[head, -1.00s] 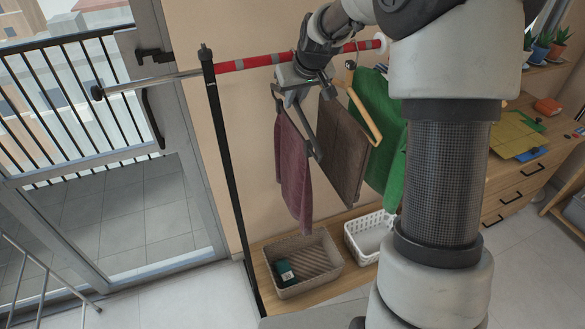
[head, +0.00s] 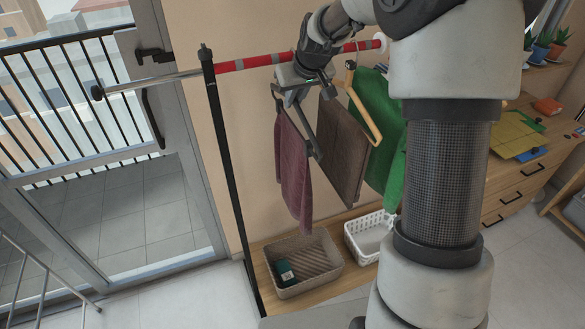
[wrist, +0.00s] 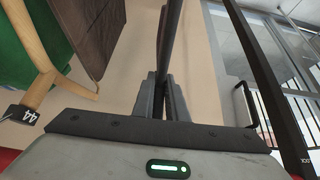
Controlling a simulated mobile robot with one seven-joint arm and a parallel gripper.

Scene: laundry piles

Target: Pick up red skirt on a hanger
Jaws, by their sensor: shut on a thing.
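The dark red skirt (head: 294,175) hangs from a dark hanger (head: 308,132) below the red-and-silver rail in the head view. My gripper (head: 291,92) is at the top of this hanger, just under the rail. In the wrist view my gripper's fingers (wrist: 164,98) are closed on the dark hanger (wrist: 172,45), which runs straight away from them. The hanger's hook and its contact with the rail are hidden by my wrist.
A brown garment (head: 342,150) and a green garment (head: 382,130) hang close on the right, with a wooden hanger (head: 364,112) between. A beige basket (head: 308,286) and a white basket (head: 354,245) stand below. A black post (head: 227,170) stands left; open space lies between post and skirt.

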